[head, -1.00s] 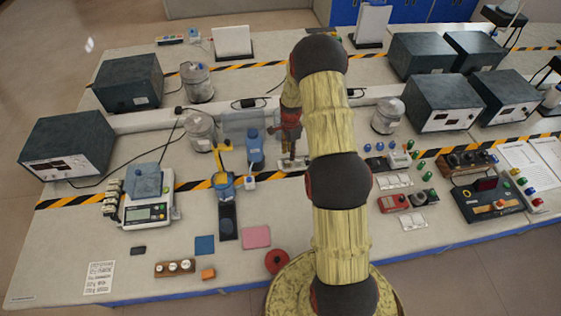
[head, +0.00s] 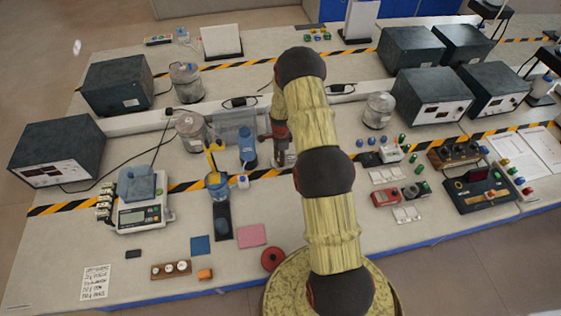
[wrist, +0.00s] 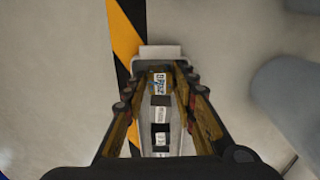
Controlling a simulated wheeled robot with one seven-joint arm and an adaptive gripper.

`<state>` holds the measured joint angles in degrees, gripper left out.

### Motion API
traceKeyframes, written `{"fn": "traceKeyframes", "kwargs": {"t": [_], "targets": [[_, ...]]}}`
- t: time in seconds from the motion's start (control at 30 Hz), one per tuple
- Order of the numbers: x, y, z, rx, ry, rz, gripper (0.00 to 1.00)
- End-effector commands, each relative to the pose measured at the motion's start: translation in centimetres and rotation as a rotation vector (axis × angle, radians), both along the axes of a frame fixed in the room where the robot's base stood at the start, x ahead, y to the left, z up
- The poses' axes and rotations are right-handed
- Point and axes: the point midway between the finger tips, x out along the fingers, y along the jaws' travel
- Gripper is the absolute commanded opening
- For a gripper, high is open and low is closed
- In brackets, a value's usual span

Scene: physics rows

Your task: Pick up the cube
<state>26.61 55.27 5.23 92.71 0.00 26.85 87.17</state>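Two cube-like things show in the head view. My gripper (head: 282,155) is far behind and to the right of the orange block, pointing down near the blue bottle (head: 248,150). In the wrist view my gripper (wrist: 158,84) has its fingers apart. Between them, below, is a narrow pale strip holding small black and white labelled pieces (wrist: 160,108). I cannot tell whether the fingers touch them. No plain cube shows there.
A yellow-and-black stripe (wrist: 128,50) runs beside the gripper. Glass jars (head: 191,130) and dark instrument boxes (head: 430,97) stand around. A red ring (head: 272,259) lies near my base.

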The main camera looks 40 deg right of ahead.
Motion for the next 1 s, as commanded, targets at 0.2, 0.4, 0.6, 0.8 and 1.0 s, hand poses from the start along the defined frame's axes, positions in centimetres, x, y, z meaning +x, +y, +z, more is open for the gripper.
{"fn": "traceKeyframes", "kwargs": {"t": [0.2,0.4,0.6,0.8,1.0], "targets": [[0.06,-0.05,-0.29,-0.001,-0.002,0.000,0.27],[0.03,-0.05,-0.27,0.000,-0.001,0.000,0.20],[0.03,-0.05,-0.26,0.000,-0.001,0.000,0.09],[0.04,-0.04,-0.25,0.000,-0.001,0.000,0.00],[0.08,-0.07,-0.20,-0.001,-0.002,0.000,0.00]]}}
